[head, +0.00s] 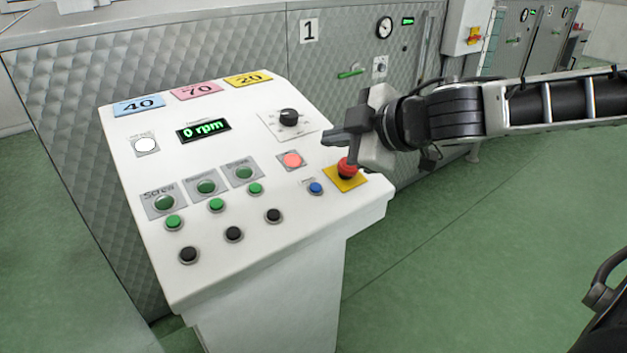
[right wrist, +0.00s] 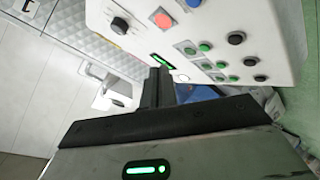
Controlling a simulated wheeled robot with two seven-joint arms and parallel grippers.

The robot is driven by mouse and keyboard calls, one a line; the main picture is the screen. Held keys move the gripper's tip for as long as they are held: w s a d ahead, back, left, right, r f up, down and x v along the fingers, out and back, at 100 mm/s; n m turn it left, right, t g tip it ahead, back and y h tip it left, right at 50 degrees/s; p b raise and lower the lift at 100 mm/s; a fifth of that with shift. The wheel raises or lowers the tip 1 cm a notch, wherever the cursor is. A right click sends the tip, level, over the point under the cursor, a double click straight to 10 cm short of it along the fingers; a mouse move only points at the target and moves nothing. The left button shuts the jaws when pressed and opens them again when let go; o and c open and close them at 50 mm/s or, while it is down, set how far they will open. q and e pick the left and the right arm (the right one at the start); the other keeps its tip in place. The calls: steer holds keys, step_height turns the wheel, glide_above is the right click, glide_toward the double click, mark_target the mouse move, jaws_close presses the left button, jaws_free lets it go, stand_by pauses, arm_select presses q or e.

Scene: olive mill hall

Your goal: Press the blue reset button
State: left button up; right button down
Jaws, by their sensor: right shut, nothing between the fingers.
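The blue reset button (head: 316,188) is a small round button near the right edge of the sloped white control panel (head: 243,208). It lies below a lit red-orange square lamp button (head: 291,160) and left of the red emergency stop (head: 347,168) on its yellow plate. In the right wrist view the blue button (right wrist: 193,3) shows at the top edge. My right gripper (head: 336,137) is shut and empty, above the panel's right side, up from the blue button and apart from it. Its closed fingers (right wrist: 157,88) also show in the right wrist view. My left gripper is not in view.
The panel also carries a black knob (head: 289,117), a display reading 0 rpm (head: 203,130), a white button (head: 145,145), and several green and black buttons. A quilted metal machine housing (head: 230,50) stands behind. Green floor (head: 480,250) is open to the right.

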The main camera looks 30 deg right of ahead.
mark_target(316, 187)
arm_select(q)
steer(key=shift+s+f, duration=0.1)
arm_select(e)
steer(key=shift+f, duration=0.1)
